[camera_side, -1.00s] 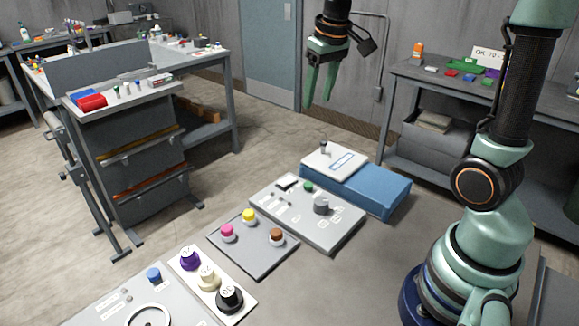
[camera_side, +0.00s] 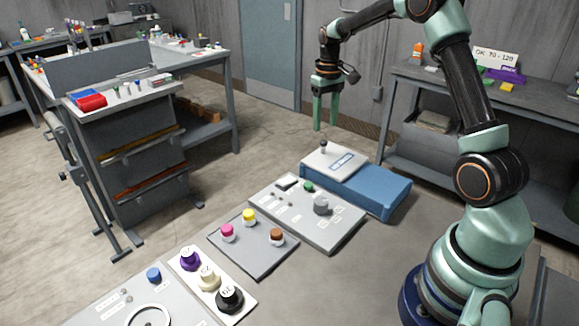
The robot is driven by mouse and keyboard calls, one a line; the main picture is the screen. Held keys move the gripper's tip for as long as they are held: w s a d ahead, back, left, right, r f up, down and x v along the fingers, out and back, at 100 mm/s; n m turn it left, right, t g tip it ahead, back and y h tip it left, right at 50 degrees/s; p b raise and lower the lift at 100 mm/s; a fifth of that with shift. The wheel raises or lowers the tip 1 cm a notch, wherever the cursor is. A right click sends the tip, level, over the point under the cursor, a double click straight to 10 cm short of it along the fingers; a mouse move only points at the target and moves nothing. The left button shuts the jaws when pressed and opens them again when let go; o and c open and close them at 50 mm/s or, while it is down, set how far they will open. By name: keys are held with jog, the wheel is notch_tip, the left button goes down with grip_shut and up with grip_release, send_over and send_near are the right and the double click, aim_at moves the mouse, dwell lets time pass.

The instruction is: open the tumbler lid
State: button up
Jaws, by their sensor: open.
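A blue box (camera_side: 377,193) stands on the work table, and a pale lid-like plate (camera_side: 330,168) with a blue-edged label lies flat over its far left part. I take this plate to be the tumbler lid. A small dark upright knob (camera_side: 323,148) stands at its far left edge. My gripper (camera_side: 326,126) points down just above the knob with its two green fingers apart. It is empty, and I see no contact with the knob.
A grey control panel (camera_side: 335,238) with a grey dial and green button stands in front of the box. Nearer are a panel with coloured knobs (camera_side: 253,258) and a white strip of knobs (camera_side: 188,280). A side bench (camera_side: 400,72) stands behind at right.

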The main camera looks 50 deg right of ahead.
aim_at(324, 141)
notch_tip(324, 141, down, 7)
jog(key=shift+f, duration=0.2)
jog(key=shift+c, duration=0.3)
grip_shut()
jog(key=shift+r, duration=0.1)
dwell(1.2)
